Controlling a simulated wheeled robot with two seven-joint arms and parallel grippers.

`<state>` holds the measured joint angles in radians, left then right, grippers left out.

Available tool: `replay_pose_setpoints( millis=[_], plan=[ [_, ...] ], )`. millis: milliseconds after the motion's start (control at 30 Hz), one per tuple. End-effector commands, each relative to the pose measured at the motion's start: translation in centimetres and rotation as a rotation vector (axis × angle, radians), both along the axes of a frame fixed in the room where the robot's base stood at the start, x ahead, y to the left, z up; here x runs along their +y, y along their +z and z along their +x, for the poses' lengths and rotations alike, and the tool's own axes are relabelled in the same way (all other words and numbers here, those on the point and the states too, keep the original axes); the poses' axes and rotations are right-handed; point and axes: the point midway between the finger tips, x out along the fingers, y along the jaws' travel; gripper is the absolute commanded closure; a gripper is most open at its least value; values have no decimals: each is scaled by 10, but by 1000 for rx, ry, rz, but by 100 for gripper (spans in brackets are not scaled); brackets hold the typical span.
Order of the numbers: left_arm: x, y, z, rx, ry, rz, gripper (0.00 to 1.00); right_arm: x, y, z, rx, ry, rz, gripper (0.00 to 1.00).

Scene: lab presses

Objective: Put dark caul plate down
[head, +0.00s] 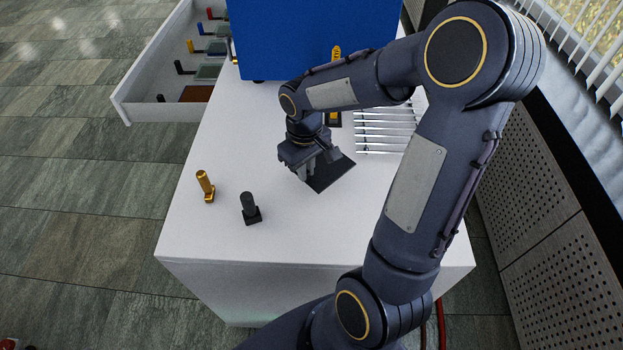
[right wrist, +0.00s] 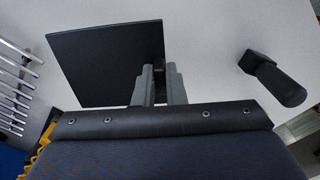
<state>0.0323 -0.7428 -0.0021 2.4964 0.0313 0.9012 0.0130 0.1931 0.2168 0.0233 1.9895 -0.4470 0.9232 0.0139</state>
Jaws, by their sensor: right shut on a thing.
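The dark caul plate (head: 332,173) is a thin, flat, dark square in the middle of the white table (head: 235,150). It also shows in the right wrist view (right wrist: 105,62), with its edge between the fingers. My right gripper (head: 308,172) is shut on the plate's near edge; in the right wrist view the fingers (right wrist: 153,85) pinch it. The plate looks flat and close to the tabletop; whether it touches cannot be told. My left gripper is not in view.
A black handled piece (head: 249,208) and a gold one (head: 205,186) stand at the front left. A rack of metal bars (head: 385,130) lies right of the plate. A blue press (head: 290,40) stands behind. An open drawer (head: 150,112) juts out left.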

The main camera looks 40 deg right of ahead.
Motion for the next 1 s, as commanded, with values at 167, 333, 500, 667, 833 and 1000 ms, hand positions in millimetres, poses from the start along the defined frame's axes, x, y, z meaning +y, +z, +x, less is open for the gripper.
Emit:
replay_pose_setpoints(
  millis=[167,333,500,667,833,1000],
  plan=[
    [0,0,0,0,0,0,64,-8,-11,-5,2,-2,0,100],
    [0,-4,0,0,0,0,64,-11,-37,-8,4,1,0,100],
    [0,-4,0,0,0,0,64,-11,-46,-7,-1,0,0,100],
    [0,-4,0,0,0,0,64,-11,-46,-7,-2,0,-1,100],
    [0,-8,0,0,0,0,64,-11,-50,-7,-1,0,0,88],
    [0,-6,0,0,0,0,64,-11,-48,-7,-1,0,0,68]
  ],
)
